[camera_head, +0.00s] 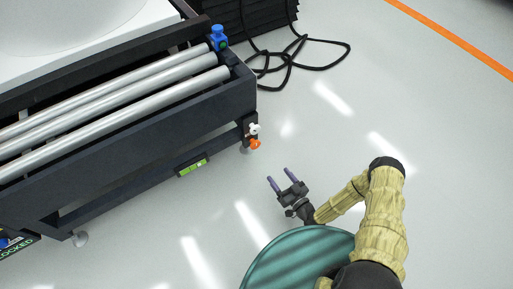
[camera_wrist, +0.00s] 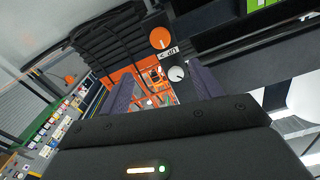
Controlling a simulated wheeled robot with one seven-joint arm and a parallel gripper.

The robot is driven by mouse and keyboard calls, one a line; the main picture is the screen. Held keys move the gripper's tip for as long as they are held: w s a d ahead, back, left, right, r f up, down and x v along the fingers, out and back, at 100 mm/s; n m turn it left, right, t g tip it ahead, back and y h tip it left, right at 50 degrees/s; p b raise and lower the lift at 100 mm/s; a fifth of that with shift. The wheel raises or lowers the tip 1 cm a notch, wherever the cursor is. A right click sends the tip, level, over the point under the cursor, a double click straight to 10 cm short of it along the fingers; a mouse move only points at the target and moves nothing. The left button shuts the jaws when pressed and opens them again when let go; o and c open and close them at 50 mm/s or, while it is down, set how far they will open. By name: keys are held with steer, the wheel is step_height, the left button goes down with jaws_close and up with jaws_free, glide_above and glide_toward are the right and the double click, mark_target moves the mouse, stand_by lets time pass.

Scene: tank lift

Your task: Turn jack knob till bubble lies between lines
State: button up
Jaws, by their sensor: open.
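An orange knob (camera_head: 255,144) sits low at the near right corner of the dark roller frame (camera_head: 130,135). A white knob (camera_head: 253,129) is beside it. In the wrist view the orange knob (camera_wrist: 160,38) and the white knob (camera_wrist: 177,73) have an "UP" arrow label (camera_wrist: 169,53) between them. A green level (camera_head: 193,167) is on the frame's lower rail; its edge shows in the wrist view (camera_wrist: 262,6). Its bubble is too small to make out. My gripper (camera_head: 281,178) is open and empty, below and right of the knobs, apart from them. Its purple fingers point toward the frame.
Steel rollers (camera_head: 120,105) and a white tank (camera_head: 60,25) are on top of the frame, with a blue fitting (camera_head: 218,38) at its corner. A black cable (camera_head: 300,50) lies on the floor behind. The floor (camera_head: 350,110) right of the frame is clear.

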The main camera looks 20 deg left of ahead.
steer(key=b, duration=0.9)
glide_toward(256, 146)
steer(key=x, duration=0.9)
steer(key=shift+w+a+f, duration=0.25)
steer(key=shift+w, duration=0.05)
steer(key=shift+w+a+r, duration=0.15)
steer(key=c, duration=1)
